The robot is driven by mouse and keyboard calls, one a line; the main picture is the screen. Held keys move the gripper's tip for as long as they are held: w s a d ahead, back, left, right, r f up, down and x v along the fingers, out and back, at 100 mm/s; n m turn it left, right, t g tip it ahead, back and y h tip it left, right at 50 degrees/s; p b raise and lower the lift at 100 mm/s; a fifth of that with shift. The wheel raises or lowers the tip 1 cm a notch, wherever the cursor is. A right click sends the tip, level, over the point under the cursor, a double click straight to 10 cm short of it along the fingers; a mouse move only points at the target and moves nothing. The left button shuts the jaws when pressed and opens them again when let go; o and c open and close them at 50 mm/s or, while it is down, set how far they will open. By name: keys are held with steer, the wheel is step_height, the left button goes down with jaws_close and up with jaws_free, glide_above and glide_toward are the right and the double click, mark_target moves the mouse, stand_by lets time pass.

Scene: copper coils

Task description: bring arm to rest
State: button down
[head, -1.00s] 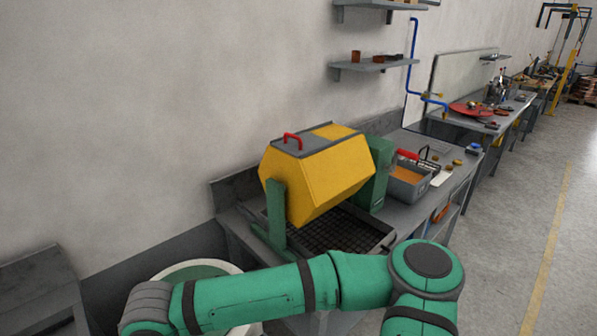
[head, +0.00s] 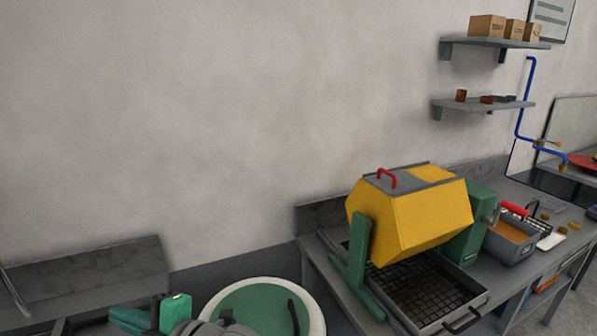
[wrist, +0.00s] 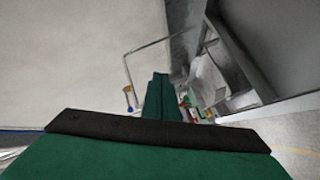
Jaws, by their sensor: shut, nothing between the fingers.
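My gripper (wrist: 160,78) shows in the wrist view as green fingers close together beyond a dark-edged green body. It is shut and empty, with nothing between the fingers. It points along the pale wall, apart from the things around it. In the head view, green and grey parts of my arm show at the bottom left edge, mostly cut off by the frame.
A yellow tumbler drum (head: 412,218) stands over a dark mesh tray (head: 432,291) on the grey workbench (head: 322,268). A round green-lined tub (head: 255,300) stands left of it. A grey bin (head: 512,243) and wall shelves (head: 484,107) are at right.

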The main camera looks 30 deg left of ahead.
steer(key=w+d+r+m+t+y, duration=0.25)
steer(key=w+d+m+t, duration=0.55)
steer(key=w+m+t, duration=0.45)
steer(key=w+d+f+m+t+h, duration=0.2)
steer(key=d+f+m+t+h, duration=0.55)
steer(key=d+f+m, duration=0.55)
steer(key=s+d+f+m+g+h, duration=0.1)
steer(key=s+d+f+m+h, duration=0.3)
steer(key=s+d+f, duration=0.5)
steer(key=s+d+f+m+g+h, duration=0.1)
steer(key=s+d+f+m+h, duration=0.2)
steer(key=s+d+f+h, duration=0.65)
steer(key=s+d+n+g+y, duration=0.1)
steer(key=s+d+y, duration=0.1)
steer(key=s+d, duration=0.5)
steer(key=shift+d, duration=0.25)
